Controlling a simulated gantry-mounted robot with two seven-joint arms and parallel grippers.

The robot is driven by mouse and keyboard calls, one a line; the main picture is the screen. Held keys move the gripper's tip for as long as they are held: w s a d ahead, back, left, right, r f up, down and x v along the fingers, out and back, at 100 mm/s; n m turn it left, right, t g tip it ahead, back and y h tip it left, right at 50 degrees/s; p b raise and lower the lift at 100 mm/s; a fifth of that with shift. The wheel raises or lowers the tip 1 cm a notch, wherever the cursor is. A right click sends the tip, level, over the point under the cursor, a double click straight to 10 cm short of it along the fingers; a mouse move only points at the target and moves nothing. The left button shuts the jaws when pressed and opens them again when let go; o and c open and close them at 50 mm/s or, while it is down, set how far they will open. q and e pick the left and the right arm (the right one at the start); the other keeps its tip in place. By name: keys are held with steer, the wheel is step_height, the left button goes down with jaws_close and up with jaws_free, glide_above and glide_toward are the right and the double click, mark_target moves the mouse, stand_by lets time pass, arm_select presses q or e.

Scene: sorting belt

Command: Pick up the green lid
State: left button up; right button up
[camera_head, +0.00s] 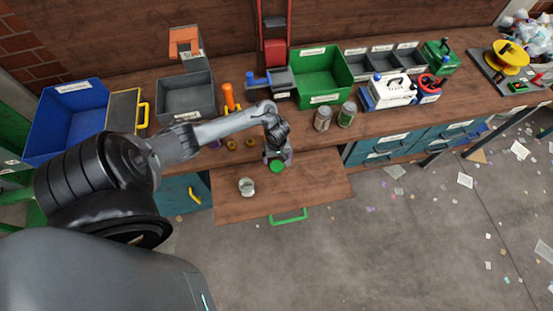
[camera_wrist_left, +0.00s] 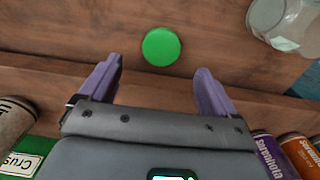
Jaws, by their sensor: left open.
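The green lid (camera_head: 277,166) is a small flat disc on the wooden pull-out board, right by the tip of my left gripper (camera_head: 278,157) in the head view. In the left wrist view the lid (camera_wrist_left: 161,47) lies on the wood, beyond and between the fingertips, not touched by them. My left gripper (camera_wrist_left: 158,80) is open with nothing between its purple fingers. A clear glass jar (camera_head: 246,187) stands on the board to the left of the lid; it also shows in the left wrist view (camera_wrist_left: 287,22) at the upper right. My right gripper is not in view.
Two cans, one grey (camera_head: 323,118) and one green-labelled (camera_head: 347,114), stand on the bench behind the board. A green bin (camera_head: 322,74), a blue bin (camera_head: 68,122) and a grey bin (camera_head: 187,96) line the back. The board's front area around the green handle (camera_head: 288,217) is clear.

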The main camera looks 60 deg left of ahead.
mark_target(277, 166)
arm_select(q)
steer(key=shift+s+f+b, duration=0.1)
steer(key=shift+f+b, duration=1.2)
steer(key=shift+f, duration=1.95)
steer(key=shift+c, duration=0.4)
steer(key=c, duration=1.1)
steer(key=shift+c, duration=0.2)
steer(key=shift+r, duration=0.15)
